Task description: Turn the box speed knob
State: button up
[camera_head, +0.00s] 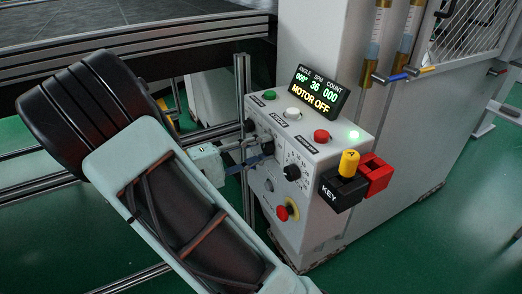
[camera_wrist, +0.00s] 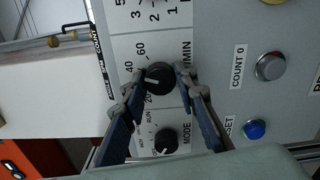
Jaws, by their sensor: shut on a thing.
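The grey control box (camera_head: 318,158) stands right of centre in the head view. In the wrist view, its black speed knob (camera_wrist: 159,79) is marked 20, 40, 60 and /MIN, with a white pointer line. My gripper (camera_wrist: 158,82) is shut on this knob, one fingertip on each side. In the head view my gripper (camera_head: 264,149) reaches the front face from the left and partly hides the knob there. The display (camera_head: 319,91) reads SPM 36, angle 000, count 000 and MOTOR OFF.
The black mode knob (camera_wrist: 166,139) sits close to my fingers. A silver button (camera_wrist: 270,67) and a blue button (camera_wrist: 254,129) are to the right. A red emergency button (camera_head: 287,211) and a key block (camera_head: 343,189) are on the box.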

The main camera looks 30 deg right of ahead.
dwell(0.3)
jog(key=o, duration=1.2)
jog(key=shift+c, duration=0.2)
jog(key=a, duration=1.2)
jog(key=shift+s, duration=0.2)
